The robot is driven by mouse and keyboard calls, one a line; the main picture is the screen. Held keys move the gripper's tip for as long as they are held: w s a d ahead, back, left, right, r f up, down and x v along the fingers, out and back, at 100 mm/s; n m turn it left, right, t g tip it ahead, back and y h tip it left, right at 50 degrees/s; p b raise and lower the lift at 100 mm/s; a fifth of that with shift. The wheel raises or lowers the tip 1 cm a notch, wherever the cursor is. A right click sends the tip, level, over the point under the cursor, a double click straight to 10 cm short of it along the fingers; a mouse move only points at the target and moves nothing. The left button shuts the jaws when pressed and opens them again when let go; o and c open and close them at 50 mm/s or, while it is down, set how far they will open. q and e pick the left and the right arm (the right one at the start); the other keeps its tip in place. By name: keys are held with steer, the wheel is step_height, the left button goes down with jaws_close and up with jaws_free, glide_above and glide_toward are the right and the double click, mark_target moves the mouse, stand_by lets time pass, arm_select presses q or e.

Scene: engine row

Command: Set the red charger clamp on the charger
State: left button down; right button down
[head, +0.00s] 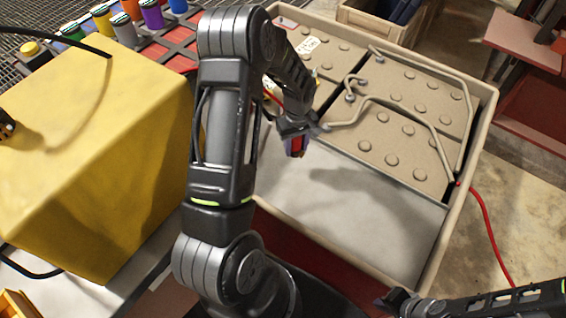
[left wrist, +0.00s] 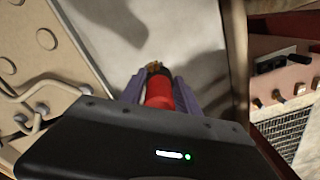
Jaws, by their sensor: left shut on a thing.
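The red clamp (left wrist: 159,93) is between the purple fingers of my left gripper (left wrist: 157,84), with a dark and copper-coloured tip pointing away from me. In the head view my left gripper (head: 296,146) holds the red clamp (head: 297,144) above the bare grey part of the battery tray, apart from the surface. A large yellow box (head: 95,140) stands at the left, with black cables near it; I cannot tell for certain that it is the charger. My right gripper (head: 408,302) is at the bottom edge, small and partly cut off; its fingers are unclear.
The tray (head: 473,150) holds brown battery blocks (head: 405,95) with bent metal rods. A red cable (head: 491,229) runs down from its right side. Several coloured cylinders (head: 152,15) stand in a rack at the top left. The grey plate (head: 350,210) is clear.

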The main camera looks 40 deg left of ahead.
arm_select(q)
steer(key=b, duration=0.4)
glide_above(295, 171)
step_height(295, 171, down, 6)
steer(key=shift+f+b, duration=1)
steer(key=shift+f, duration=0.9)
steer(key=shift+f, duration=0.2)
steer(key=c, duration=0.9)
jaws_free()
steer(key=shift+o, duration=0.2)
steer(key=shift+r, duration=0.1)
